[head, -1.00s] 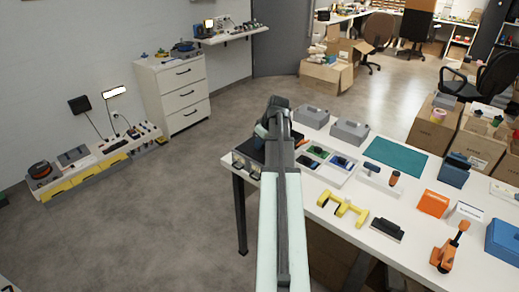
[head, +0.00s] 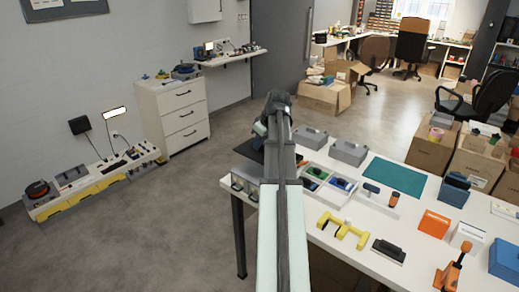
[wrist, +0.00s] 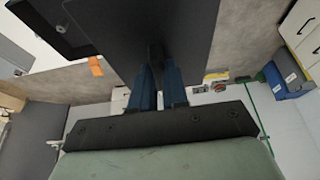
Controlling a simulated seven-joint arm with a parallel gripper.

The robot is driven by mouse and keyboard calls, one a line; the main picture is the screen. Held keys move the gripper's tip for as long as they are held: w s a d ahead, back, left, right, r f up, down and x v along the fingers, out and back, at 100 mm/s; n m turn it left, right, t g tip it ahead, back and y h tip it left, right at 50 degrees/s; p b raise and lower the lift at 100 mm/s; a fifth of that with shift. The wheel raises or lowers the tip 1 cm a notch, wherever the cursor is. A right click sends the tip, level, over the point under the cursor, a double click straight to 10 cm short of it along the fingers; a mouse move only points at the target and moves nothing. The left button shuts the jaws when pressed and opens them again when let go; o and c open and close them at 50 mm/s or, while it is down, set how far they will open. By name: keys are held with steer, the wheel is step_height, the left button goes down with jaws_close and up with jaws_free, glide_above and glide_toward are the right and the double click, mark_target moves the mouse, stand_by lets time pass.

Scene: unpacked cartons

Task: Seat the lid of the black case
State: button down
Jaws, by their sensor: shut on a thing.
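My gripper (wrist: 158,88) has its blue fingers shut on a narrow dark grip at the edge of a flat black panel, which looks like the lid (wrist: 125,28). The panel fills the upper middle of the wrist view. Another black, box-edged part, possibly the black case (wrist: 78,44), shows at upper left beyond the panel and is mostly cut off or hidden. In the head view the black panel (head: 248,150) shows just left of my arm, above the table's back left corner. My arm hides the fingers there. Whether panel and case touch, I cannot tell.
The white table (head: 309,209) holds a grey holder (head: 243,187) at its left corner, a tray of coloured parts, two grey boxes (head: 348,152), a green mat (head: 394,178), a yellow bracket (head: 342,230) and a black block (head: 388,251). Open floor lies left.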

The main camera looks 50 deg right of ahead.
steer(key=shift+r, duration=0.1)
stand_by(0.3)
steer(key=shift+m, duration=0.3)
steer(key=s+d+f, duration=0.2)
steer(key=d, duration=0.1)
steer(key=shift+s+d+f, duration=0.1)
steer(key=shift+s+d, duration=0.15)
steer(key=shift+d, duration=0.05)
steer(key=w+d+f, duration=0.2)
steer(key=d, duration=0.6)
steer(key=w+d+f, duration=0.2)
steer(key=d, duration=0.6)
steer(key=shift+w, duration=0.25)
steer(key=shift+f, duration=2.2)
steer(key=shift+f, duration=1.15)
